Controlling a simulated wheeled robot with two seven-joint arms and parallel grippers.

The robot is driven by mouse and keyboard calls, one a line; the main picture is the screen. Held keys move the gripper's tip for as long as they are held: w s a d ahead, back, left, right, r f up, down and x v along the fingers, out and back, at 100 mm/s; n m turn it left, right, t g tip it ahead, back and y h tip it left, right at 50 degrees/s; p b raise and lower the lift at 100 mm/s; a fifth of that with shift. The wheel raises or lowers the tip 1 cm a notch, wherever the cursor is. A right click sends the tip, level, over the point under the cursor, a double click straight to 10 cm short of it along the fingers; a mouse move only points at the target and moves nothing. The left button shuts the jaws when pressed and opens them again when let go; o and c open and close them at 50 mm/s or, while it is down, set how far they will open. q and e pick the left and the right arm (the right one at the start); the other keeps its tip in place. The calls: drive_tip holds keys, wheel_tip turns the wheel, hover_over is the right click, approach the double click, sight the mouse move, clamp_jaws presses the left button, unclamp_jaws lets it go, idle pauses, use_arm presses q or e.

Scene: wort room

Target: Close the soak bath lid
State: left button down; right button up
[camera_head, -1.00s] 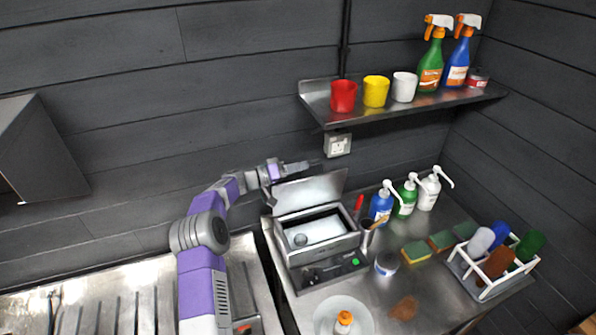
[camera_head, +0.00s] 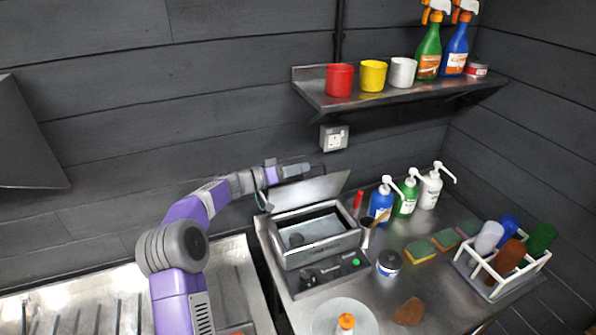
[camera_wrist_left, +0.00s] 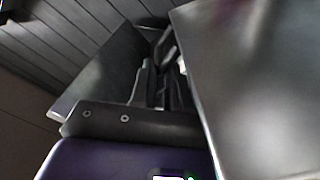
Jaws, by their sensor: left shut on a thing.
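The soak bath (camera_head: 362,242) is a steel box on the counter, its basin open, with a dark control front and a green button. Its lid (camera_head: 312,192) is a flat steel panel, raised and tilted at the back of the bath. My left gripper (camera_head: 296,169) is at the lid's upper left edge, shut on the lid. The fingertips are small and partly hidden in the head view. In the left wrist view my dark fingers (camera_wrist_left: 165,85) are beside a large grey panel (camera_wrist_left: 250,75), which seems to be the lid. My right gripper is not in view.
Pump bottles (camera_head: 405,195) and a cup with a brush (camera_head: 367,232) stand right of the bath.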

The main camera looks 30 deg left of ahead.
use_arm(q)
drive_tip(key=c, duration=1.2)
unclamp_jaws()
drive_tip(key=b, duration=0.1)
hover_over(275, 192)
drive_tip(key=w, duration=0.2)
drive_tip(key=shift+s+a, duration=0.15)
drive_tip(key=shift+s, duration=0.05)
drive_tip(key=shift+s+a, duration=0.25)
drive_tip(key=shift+s, duration=0.1)
drive_tip(key=shift+c, duration=0.4)
